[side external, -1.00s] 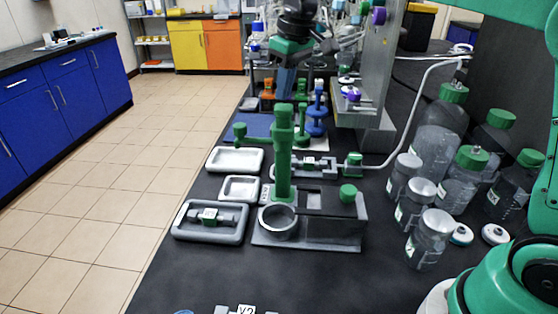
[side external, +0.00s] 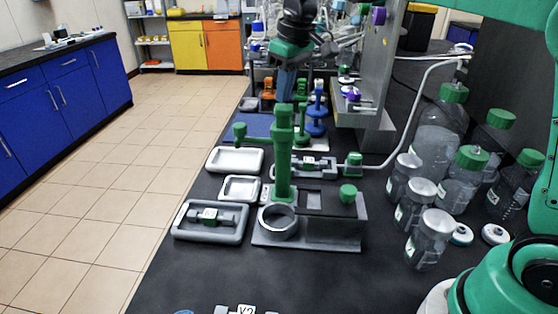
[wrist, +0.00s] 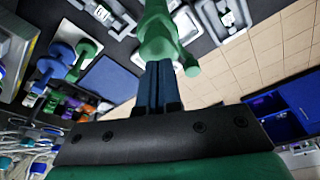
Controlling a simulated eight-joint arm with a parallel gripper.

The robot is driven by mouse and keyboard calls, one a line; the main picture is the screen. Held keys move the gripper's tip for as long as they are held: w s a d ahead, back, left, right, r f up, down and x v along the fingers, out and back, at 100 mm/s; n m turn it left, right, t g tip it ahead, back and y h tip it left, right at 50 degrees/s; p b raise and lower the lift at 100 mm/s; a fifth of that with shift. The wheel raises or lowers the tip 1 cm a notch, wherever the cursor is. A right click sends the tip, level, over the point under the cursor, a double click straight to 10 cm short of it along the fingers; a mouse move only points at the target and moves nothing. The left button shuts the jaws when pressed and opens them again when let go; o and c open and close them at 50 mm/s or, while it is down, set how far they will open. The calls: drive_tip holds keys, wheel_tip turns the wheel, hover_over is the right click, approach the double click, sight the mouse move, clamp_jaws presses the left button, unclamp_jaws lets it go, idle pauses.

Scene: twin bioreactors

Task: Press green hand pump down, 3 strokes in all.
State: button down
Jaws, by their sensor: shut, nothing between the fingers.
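The green hand pump (side external: 283,160) stands upright as a tall green column on a dark grey base, behind a grey ring. My gripper (side external: 285,99) is above it, with its blue fingers shut and pointing down. The fingertips are at or just over the pump's top; I cannot tell if they touch. In the wrist view the shut fingers (wrist: 158,68) meet the outline of the pump's green top (wrist: 158,38). Nothing is held between them.
A green knob (side external: 348,193) sits on the right of the dark base (side external: 335,230). Grey trays (side external: 234,160) lie to the left. Clear bottles (side external: 430,240) stand at the right, and a grey metal stand (side external: 377,80) rises behind. The bench front is mostly clear.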

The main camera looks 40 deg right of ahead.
drive_tip(key=shift+f, duration=1.4)
drive_tip(key=shift+r, duration=0.1)
drive_tip(key=shift+r, duration=1.85)
drive_tip(key=shift+f, duration=0.1)
drive_tip(key=shift+f, duration=1.85)
drive_tip(key=shift+r, duration=1.95)
